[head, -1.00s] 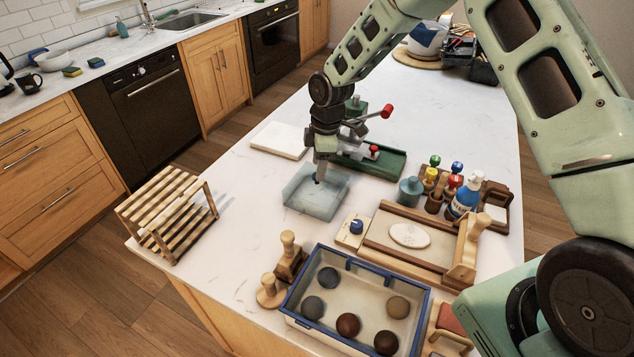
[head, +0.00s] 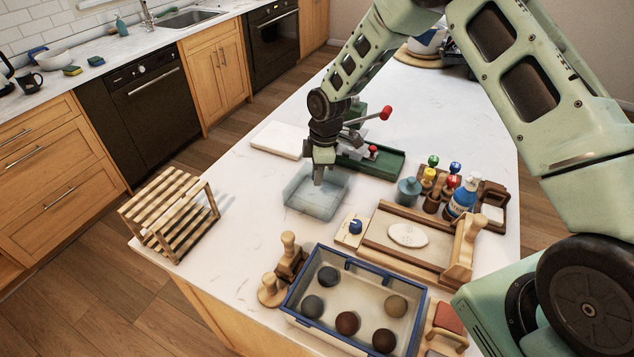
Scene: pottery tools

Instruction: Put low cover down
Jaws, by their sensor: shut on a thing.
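The low cover (head: 301,202) is a clear, bluish, shallow box shape near the middle of the white counter, in the head view. My gripper (head: 318,181) points down at the middle of the cover and is shut on it. The fingertips and the part they grip are small and partly hidden. The cover looks about level and at or very close to the counter top; I cannot tell whether it touches.
A white slab (head: 277,140) and a green press with a red-knobbed lever (head: 386,113) stand behind. Paint bottles (head: 463,197), a wooden board (head: 380,235), and a blue-rimmed tray of balls (head: 333,338) lie right and front. A slatted rack (head: 160,215) stands left, with bare counter between.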

